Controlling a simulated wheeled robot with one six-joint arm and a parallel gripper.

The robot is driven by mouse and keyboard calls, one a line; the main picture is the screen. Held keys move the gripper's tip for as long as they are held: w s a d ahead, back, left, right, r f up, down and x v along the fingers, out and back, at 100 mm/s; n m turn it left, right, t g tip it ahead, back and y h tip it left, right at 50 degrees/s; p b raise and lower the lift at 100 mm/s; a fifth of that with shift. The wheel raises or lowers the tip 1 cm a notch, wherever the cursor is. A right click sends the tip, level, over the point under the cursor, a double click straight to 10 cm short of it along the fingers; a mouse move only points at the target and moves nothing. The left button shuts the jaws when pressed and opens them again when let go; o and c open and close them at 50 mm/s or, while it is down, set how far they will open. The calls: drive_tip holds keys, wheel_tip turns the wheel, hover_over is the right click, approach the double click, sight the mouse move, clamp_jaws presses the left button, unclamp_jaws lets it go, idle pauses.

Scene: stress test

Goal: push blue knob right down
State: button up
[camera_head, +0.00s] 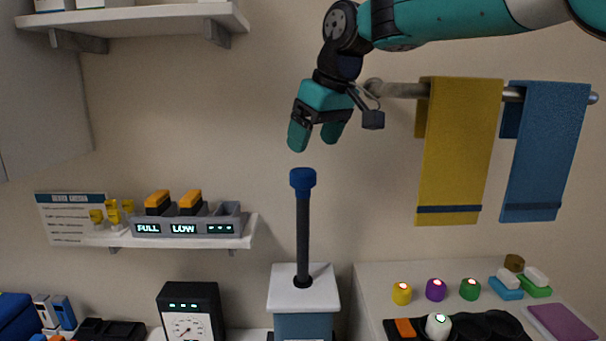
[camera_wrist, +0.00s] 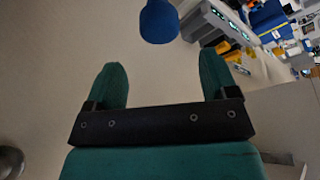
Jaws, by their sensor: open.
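The blue knob (camera_head: 303,178) tops a dark upright rod (camera_head: 303,235) that rises from a white-topped box with blue-grey sides (camera_head: 303,300). In the wrist view the blue knob (camera_wrist: 159,21) shows at the top, ahead of the fingers and roughly between their lines. My gripper (camera_head: 315,138) has two teal fingers, spread apart and empty. It hangs above the knob and slightly to its right in the head view, tilted down to the left. The fingertips are apart from the knob. In the wrist view the gripper (camera_wrist: 162,80) is also open with nothing between the fingers.
A yellow towel (camera_head: 455,150) and a blue towel (camera_head: 545,150) hang from a rail right of the gripper. A shelf with a charger (camera_head: 186,222) is at left. A dial box (camera_head: 190,315) stands left of the rod. A right-hand counter (camera_head: 375,285) holds small coloured items.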

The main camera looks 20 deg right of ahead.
sight(303, 170)
drive_tip(key=p+x, duration=0.1)
drive_tip(key=x, duration=0.6)
drive_tip(key=shift+w+f, duration=0.1)
drive_tip(key=shift+f, duration=0.25)
